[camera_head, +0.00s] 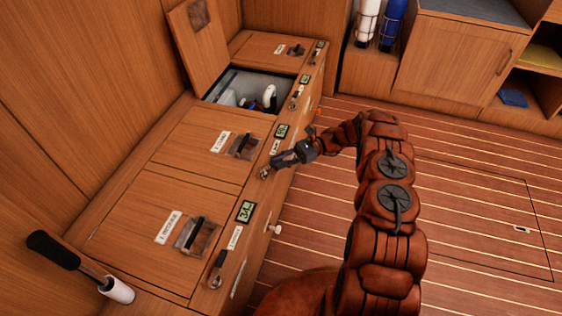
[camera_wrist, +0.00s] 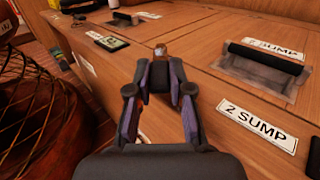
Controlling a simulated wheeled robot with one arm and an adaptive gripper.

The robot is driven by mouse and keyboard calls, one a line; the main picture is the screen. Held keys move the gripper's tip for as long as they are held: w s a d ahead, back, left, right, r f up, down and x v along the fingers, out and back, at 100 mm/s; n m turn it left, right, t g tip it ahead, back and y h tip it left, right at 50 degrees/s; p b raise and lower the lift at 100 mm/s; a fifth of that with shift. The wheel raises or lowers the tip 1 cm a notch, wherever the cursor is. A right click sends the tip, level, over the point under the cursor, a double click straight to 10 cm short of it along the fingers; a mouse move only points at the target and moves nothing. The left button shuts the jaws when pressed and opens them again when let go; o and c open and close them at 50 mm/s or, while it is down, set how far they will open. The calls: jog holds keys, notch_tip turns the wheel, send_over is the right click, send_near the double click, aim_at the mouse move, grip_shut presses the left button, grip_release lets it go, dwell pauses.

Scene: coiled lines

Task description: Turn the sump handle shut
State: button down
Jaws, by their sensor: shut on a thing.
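The sump handle (camera_head: 264,173) is a small metal lever on the front edge of the wooden locker bench. A white label reading "2 SUMP" (camera_wrist: 258,125) is on the bench front, right of my fingers. A matching label (camera_wrist: 273,49) is on the lid by a recessed black grip (camera_wrist: 265,58). The handle's exact angle is hard to tell.
A similar handle (camera_head: 217,262) is nearer on the bench, beside a green display (camera_head: 245,212). A lid (camera_head: 200,45) stands open over a bin (camera_head: 235,84) with items inside. A black-handled tool (camera_head: 75,262) is at lower left. The plank floor (camera_head: 470,200) to the right is clear.

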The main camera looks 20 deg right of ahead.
aim_at(280, 161)
jog(key=c, duration=1)
grip_release()
jog(key=shift+c, duration=0.2)
jog(key=shift+r, duration=5)
